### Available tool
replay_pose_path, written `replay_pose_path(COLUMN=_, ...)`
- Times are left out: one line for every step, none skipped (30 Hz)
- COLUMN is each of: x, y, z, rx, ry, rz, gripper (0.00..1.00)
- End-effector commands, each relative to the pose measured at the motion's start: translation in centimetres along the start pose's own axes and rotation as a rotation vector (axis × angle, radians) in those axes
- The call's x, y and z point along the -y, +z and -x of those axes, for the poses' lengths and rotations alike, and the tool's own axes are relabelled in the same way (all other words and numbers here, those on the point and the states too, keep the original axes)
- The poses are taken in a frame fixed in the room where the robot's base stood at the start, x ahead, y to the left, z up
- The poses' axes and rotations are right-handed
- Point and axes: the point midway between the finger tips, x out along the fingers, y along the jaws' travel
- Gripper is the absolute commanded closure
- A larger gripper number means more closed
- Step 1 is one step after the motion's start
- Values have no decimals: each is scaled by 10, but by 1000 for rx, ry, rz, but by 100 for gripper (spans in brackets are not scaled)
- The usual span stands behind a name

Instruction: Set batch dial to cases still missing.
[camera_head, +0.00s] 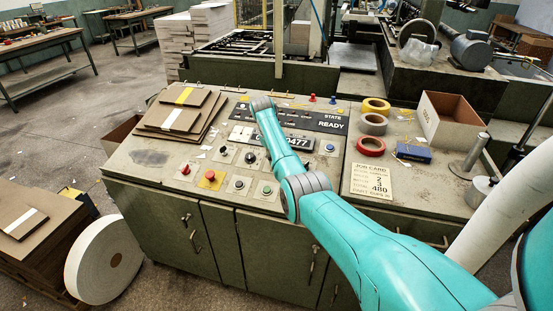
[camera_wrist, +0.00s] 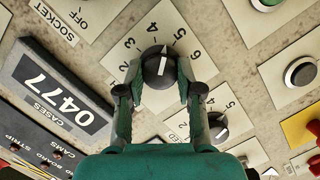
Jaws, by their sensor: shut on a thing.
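My gripper (camera_wrist: 159,82) has its two fingers closed on either side of a round black dial (camera_wrist: 159,68) with a white pointer line. The dial sits on a pale number plate (camera_wrist: 138,50) on which 2, 3, 4, 5 and 6 can be read. The pointer is directed toward the top of the scale, around 4 to 5; I cannot tell exactly where. The cases counter (camera_wrist: 58,88) reads 0477; it also shows, partly hidden by my arm, in the head view (camera_head: 298,141). The job card (camera_head: 371,185) shows 480 near its bottom. My arm hides the gripped dial in the head view.
A second black knob (camera_wrist: 218,126) on a numbered plate is close by my right finger. A red button on a yellow plate (camera_head: 210,179) and a green button (camera_head: 267,190) are on the panel front. Stacked boards (camera_head: 180,110) lie left, tape rolls (camera_head: 372,124) right.

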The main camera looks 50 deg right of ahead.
Motion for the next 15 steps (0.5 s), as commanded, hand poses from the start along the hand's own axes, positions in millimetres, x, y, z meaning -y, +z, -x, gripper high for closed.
replay_pose_path(x=1, y=0, z=0, rx=-2, ry=12, rz=44, gripper=99)
replay_pose_path(x=1, y=-1, z=0, rx=-2, ry=18, rz=71, gripper=99)
replay_pose_path(x=1, y=-1, z=0, rx=-3, ry=28, rz=109, gripper=99)
replay_pose_path(x=1, y=-1, z=0, rx=-3, ry=36, rz=136, gripper=99)
replay_pose_path(x=2, y=-1, z=0, rx=-2, ry=43, rz=163, gripper=99)
replay_pose_path(x=2, y=0, z=0, rx=-2, ry=51, rz=200, gripper=99)
replay_pose_path(x=2, y=0, z=0, rx=-2, ry=58, rz=227, gripper=99)
replay_pose_path(x=2, y=0, z=0, rx=-2, ry=66, rz=255, gripper=99)
replay_pose_path(x=2, y=0, z=0, rx=-2, ry=76, rz=292, gripper=99)
replay_pose_path(x=2, y=0, z=0, rx=-3, ry=82, rz=319, gripper=99)
replay_pose_path(x=2, y=0, z=0, rx=-3, ry=89, rz=346, gripper=99)
replay_pose_path(x=2, y=0, z=0, rx=-3, ry=99, rz=383, gripper=99)
replay_pose_path(x=2, y=0, z=0, rx=-3, ry=106, rz=411, gripper=99)
replay_pose_path(x=2, y=0, z=0, rx=-2, ry=113, rz=438, gripper=99)
replay_pose_path(x=3, y=0, z=0, rx=-3, ry=122, rz=476, gripper=99)
